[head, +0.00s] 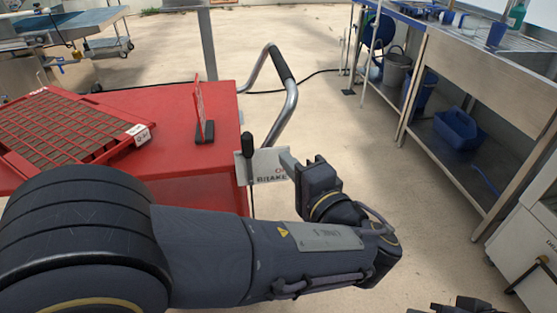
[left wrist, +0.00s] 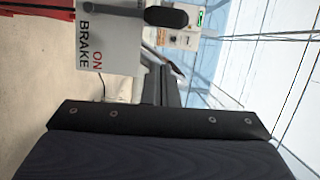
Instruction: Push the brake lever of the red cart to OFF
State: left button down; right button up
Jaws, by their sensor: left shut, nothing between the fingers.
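The red cart (head: 190,160) stands at the left in the head view. The brake lever (head: 248,145), with a black grip, stands upright at the plate's left end. In the left wrist view the plate (left wrist: 97,45) reads ON and BRAKE sideways, and the lever's black grip (left wrist: 167,17) is at the top. My left gripper (head: 287,160) is shut and empty, at the plate's right end, apart from the lever. My right gripper (head: 460,308) barely shows at the bottom edge.
A red tray (head: 135,131) of dark cells and a small upright red card (head: 199,105) lie on the cart. The cart's bent metal handle (head: 291,100) rises behind the plate. A steel bench (head: 480,75) stands at the right. The floor between is clear.

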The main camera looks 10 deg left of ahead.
pick_arm(q)
jog(key=v, duration=0.8)
jog(key=shift+s+p, duration=0.2)
jog(key=shift+p, duration=0.2)
jog(key=shift+f, duration=0.1)
jog(key=a+f+n+g+h, duration=0.1)
jog(key=a+f+g, duration=0.35)
jog(key=a, duration=0.35)
jog(key=a+f+n+g+h, duration=0.1)
jog(key=a+f+n+g, duration=0.15)
jog(key=a+g, duration=0.4)
jog(key=s+a+f+n+g+h, duration=0.1)
jog(key=s+a+f+n+h, duration=0.5)
jog(key=s+h, duration=0.45)
notch_tip(320, 180, up, 23)
jog(key=s+n+t+h+p, duration=0.1)
jog(key=n+t+p, duration=0.1)
jog(key=p, duration=2.1)
jog(key=shift+s+a+t+h, duration=0.15)
jog(key=shift+a+t+h, duration=0.2)
jog(key=shift+t, duration=0.25)
